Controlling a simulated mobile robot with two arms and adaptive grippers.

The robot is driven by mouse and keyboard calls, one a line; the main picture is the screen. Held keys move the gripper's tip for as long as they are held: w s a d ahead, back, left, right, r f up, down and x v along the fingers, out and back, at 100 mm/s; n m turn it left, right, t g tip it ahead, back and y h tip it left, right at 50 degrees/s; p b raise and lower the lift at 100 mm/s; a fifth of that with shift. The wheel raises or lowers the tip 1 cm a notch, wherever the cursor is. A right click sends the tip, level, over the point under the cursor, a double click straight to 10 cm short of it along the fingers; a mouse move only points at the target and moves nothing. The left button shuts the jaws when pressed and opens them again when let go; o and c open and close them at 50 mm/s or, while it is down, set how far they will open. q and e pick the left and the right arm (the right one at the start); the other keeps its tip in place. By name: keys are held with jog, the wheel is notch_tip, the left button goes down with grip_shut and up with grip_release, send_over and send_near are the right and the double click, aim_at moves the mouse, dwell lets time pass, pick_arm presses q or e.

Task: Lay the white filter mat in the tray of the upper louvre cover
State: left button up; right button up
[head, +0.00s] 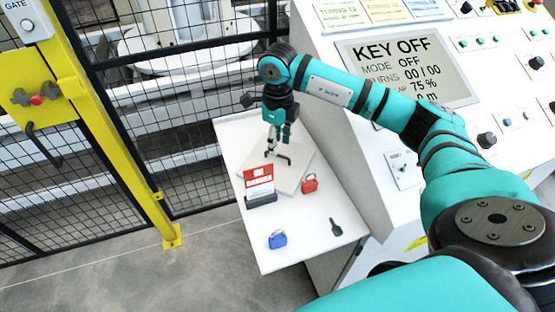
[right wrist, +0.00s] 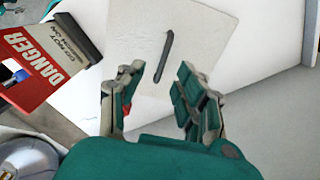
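The white filter mat (head: 290,181) lies flat on the white side shelf, behind the danger sign and the red padlock. In the right wrist view the mat (right wrist: 196,38) is a pale, textured square with a dark raised bar (right wrist: 150,62) on it. My right gripper (head: 278,146) points down over the mat. In the right wrist view its two fingers (right wrist: 152,92) stand apart with nothing between them, and the bar lies just beyond the fingertips. Whether they touch the mat is unclear. My left gripper and the upper louvre cover are not in view.
A red-and-white danger sign (head: 258,181), a red padlock (head: 309,183), a blue padlock (head: 277,239) and a dark key-shaped tag (head: 335,227) are on the shelf (head: 285,262). The control console (head: 325,130) stands to the right, the mesh fence (head: 170,180) and yellow post (head: 115,140) to the left.

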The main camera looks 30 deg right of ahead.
aim_at(277, 159)
notch_tip(277, 159, down, 4)
jog(key=shift+w+d+r+p, duration=0.1)
jog(key=shift+w+r+p, duration=0.05)
jog(key=shift+p, duration=0.7)
jog(key=shift+f, duration=0.6)
grip_shut()
